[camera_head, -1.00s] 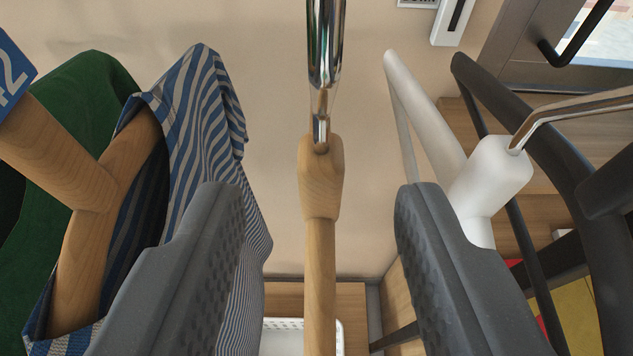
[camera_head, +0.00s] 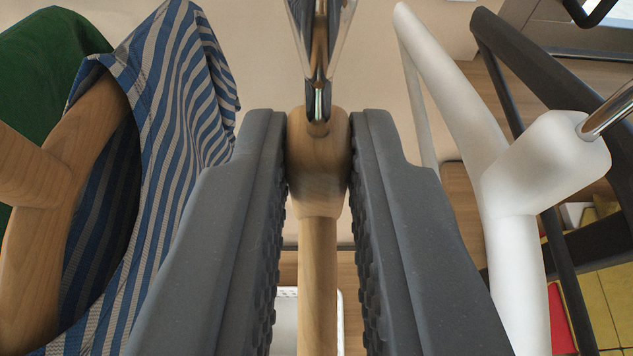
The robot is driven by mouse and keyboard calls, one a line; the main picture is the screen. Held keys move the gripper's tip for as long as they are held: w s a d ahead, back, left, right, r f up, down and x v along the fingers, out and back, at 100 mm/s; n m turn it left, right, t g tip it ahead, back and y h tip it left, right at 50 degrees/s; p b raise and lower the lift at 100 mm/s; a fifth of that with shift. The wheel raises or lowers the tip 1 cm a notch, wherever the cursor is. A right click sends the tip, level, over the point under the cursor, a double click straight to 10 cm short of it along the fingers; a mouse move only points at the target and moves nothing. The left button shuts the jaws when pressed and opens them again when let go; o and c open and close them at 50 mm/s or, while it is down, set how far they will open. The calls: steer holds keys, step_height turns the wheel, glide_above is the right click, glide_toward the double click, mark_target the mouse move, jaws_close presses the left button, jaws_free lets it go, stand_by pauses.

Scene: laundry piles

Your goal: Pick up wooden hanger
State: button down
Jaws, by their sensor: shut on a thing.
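A bare wooden hanger (camera_head: 319,163) hangs in the middle of the view, seen nearly edge-on. Its metal hook (camera_head: 319,60) rises from the top of its neck. My gripper (camera_head: 319,150) has its two dark grey fingers on either side of the neck, just below the hook, and is shut on it. The hanger's bar runs down between the fingers to the bottom edge of the view.
Close on the left, a wooden hanger (camera_head: 75,165) carries a blue striped garment (camera_head: 180,110), with a green garment (camera_head: 45,65) behind. Close on the right hang a white hanger (camera_head: 540,160) and a black one (camera_head: 530,70). A white basket (camera_head: 286,310) shows low behind the fingers.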

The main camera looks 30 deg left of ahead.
mark_target(327, 70)
steer(key=shift+r+b, duration=0.3)
steer(key=shift+r, duration=1.4)
steer(key=s+d+r+b, duration=0.1)
steer(key=s+d+b, duration=0.1)
steer(key=s+d, duration=0.6)
steer(key=s, duration=0.5)
steer(key=shift+s+d+r, duration=0.25)
steer(key=shift+d+r, duration=0.05)
steer(key=shift+d, duration=0.05)
